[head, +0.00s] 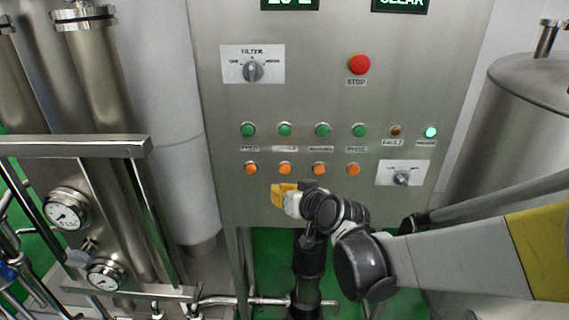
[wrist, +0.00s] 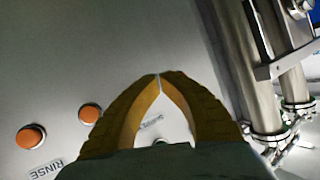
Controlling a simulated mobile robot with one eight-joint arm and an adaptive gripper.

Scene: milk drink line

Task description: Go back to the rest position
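My gripper (head: 285,190) is in front of the lower part of the steel control panel (head: 300,105), just below the row of orange buttons. Its yellow fingers point left in the head view. In the wrist view the two fingertips (wrist: 159,76) meet, and nothing is held between them. A gap shows between the fingers lower down, with the grey panel behind it. I cannot tell exactly how far the fingers are from the panel.
The panel carries a red stop button (head: 359,65), a filter knob (head: 253,71), green and orange buttons, and a lower knob (head: 401,178). Pipes and gauges (head: 66,213) stand on the left. A steel tank (head: 530,110) stands on the right.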

